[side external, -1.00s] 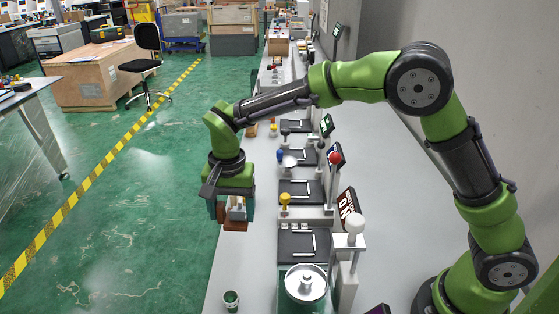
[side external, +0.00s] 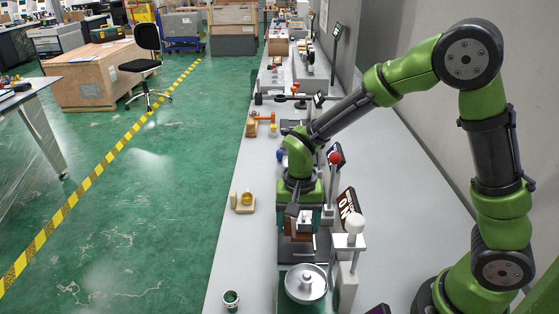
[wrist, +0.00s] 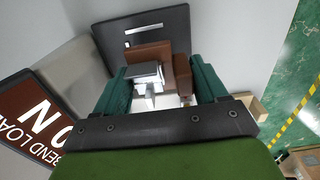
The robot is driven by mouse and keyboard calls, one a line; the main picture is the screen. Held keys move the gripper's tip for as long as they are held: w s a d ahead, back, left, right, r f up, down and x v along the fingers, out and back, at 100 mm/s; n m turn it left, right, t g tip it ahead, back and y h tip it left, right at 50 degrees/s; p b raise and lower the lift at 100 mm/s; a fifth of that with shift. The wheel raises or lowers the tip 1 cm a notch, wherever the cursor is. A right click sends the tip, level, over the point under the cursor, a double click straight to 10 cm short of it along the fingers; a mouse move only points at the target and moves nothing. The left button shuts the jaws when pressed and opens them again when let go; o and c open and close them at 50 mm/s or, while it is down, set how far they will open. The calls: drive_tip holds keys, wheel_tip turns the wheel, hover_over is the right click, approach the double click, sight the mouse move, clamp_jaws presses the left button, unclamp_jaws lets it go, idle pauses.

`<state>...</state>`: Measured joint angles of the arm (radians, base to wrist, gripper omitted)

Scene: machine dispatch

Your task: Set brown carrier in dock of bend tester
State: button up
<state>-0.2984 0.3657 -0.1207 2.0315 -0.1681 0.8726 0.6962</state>
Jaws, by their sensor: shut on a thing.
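My gripper (side external: 304,222) is shut on the brown carrier (side external: 302,237), which shows between the teal fingers. In the wrist view the brown carrier (wrist: 149,52) holds a grey and white piece, with the gripper's fingers (wrist: 162,88) on both sides of it. The bend tester's dock is a dark plate (wrist: 120,38) with a pale rail, partly hidden under the carrier; its edge also shows in the side view (side external: 322,247). The carrier is over this plate; I cannot tell whether it touches it. The tester's sign (side external: 349,204) stands just right of the gripper.
A round metal pan (side external: 306,284) and a white-knobbed post (side external: 355,228) stand close in front and to the right. A small green cup (side external: 231,298) is at the front left. A light wooden carrier with a yellow cup (side external: 243,202) sits left. The bench's left strip is mostly clear.

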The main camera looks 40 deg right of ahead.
sight(298, 225)
drive_tip(key=shift+f, duration=1.75)
drive_tip(key=o, duration=1.1)
drive_tip(key=shift+f, duration=0.1)
